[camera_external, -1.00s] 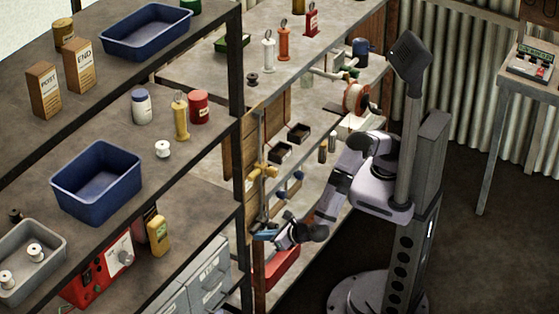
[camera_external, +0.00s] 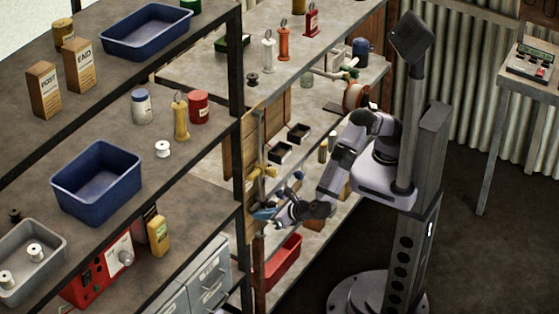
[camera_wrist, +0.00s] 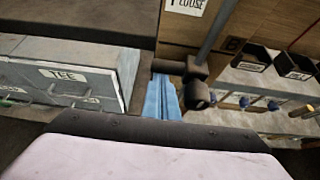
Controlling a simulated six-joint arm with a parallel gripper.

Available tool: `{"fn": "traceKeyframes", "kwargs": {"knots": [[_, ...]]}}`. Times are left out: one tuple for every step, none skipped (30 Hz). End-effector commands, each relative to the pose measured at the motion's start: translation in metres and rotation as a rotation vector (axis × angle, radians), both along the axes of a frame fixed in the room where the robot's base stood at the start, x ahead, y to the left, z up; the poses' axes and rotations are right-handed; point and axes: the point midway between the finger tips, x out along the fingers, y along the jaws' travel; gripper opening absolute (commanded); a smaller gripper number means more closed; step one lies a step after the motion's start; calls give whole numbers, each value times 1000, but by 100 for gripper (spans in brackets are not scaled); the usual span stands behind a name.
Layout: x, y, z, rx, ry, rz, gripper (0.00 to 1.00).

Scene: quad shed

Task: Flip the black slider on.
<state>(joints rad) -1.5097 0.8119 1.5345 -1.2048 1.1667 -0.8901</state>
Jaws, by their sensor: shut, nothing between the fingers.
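In the external view my gripper (camera_external: 264,214) reaches left to the post at the shelf's end, with its blue fingers close to the vertical rod (camera_external: 259,135). In the wrist view the gripper's blue fingers (camera_wrist: 162,98) are together, with nothing seen between them. A dark block (camera_wrist: 196,80) sits on the grey rod just right of the fingertips, with a short dark arm pointing left above them. It may be the black slider, but I cannot tell for sure. Whether the fingers touch it is unclear. In the external view I cannot make the slider out.
In the wrist view grey labelled drawers (camera_wrist: 70,75) stand close on the left, below a dark shelf. Black bins (camera_wrist: 250,60) are on the right. In the external view a red tray (camera_external: 283,262) lies below my gripper. A device (camera_external: 533,60) stands on the right-hand table.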

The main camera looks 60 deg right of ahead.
Motion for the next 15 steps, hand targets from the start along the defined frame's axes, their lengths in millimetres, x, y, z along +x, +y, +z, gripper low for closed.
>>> {"fn": "traceKeyframes", "kwargs": {"knots": [[2, 2, 25, 9, -10, 2, 0], [2, 2, 31, 9, -10, 2, 0], [2, 2, 38, 10, -10, 1, 0], [2, 2, 43, 10, -10, 1, 0], [2, 2, 46, 9, -10, 2, 0], [2, 2, 50, 9, -10, 2, 0], [2, 2, 52, 8, -10, 2, 0], [2, 2, 53, 8, -10, 2, 0], [2, 2, 54, 8, -10, 2, 0], [2, 2, 54, 8, -10, 1, 0], [2, 2, 54, 8, -10, 1, 0], [2, 2, 54, 9, -11, 1, 0], [2, 2, 54, 9, -11, 1, 0], [2, 2, 54, 9, -11, 1, 0], [2, 2, 54, 10, -11, 1, 0]]}}
